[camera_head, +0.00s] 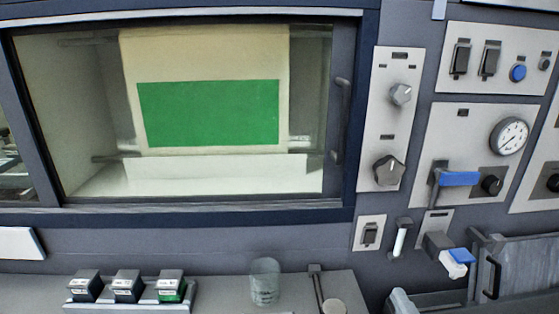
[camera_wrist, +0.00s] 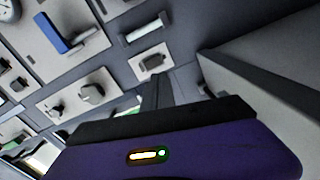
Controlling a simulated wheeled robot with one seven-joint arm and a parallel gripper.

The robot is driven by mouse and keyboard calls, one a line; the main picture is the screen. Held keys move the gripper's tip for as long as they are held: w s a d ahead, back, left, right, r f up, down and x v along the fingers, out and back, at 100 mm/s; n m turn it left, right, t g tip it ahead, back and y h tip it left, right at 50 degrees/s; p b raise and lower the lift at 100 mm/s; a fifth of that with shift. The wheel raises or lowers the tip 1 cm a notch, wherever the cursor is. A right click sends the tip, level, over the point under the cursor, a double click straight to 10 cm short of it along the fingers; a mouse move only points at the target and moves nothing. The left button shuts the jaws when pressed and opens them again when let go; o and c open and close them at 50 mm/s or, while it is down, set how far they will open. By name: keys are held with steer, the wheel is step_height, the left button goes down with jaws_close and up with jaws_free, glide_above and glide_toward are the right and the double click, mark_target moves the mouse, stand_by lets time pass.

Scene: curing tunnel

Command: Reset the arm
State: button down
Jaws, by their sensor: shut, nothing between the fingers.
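My gripper (camera_wrist: 163,84) shows in the wrist view as a purple housing with a dark front band and a small lit indicator. Its narrow dark fingers reach forward from the band, closed together, with nothing seen between them. They point toward the grey control wall, near a small switch plate (camera_wrist: 152,62). I cannot tell whether they touch anything. I cannot make out my gripper clearly in the head view.
A glass-fronted chamber (camera_head: 343,120) holds a panel with a green rectangle (camera_head: 208,112). Right of it are knobs (camera_head: 389,170), a blue-handled lever (camera_head: 459,179) and a gauge (camera_head: 509,136). A clear cup (camera_head: 265,280) and several small blocks in a rack (camera_head: 128,304) stand on the ledge.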

steer(key=s+a+f+m+g, duration=0.1)
steer(key=s+m, duration=0.6)
steer(key=s, duration=1)
steer(key=s+a+f+m+g, duration=0.1)
steer(key=s+a+f+m, duration=0.3)
steer(key=s, duration=1.3)
steer(key=f+m, duration=0.1)
steer(key=m, duration=0.3)
steer(key=shift+s+a+g, duration=0.15)
steer(key=shift+a+g, duration=0.05)
steer(key=shift+g, duration=0.2)
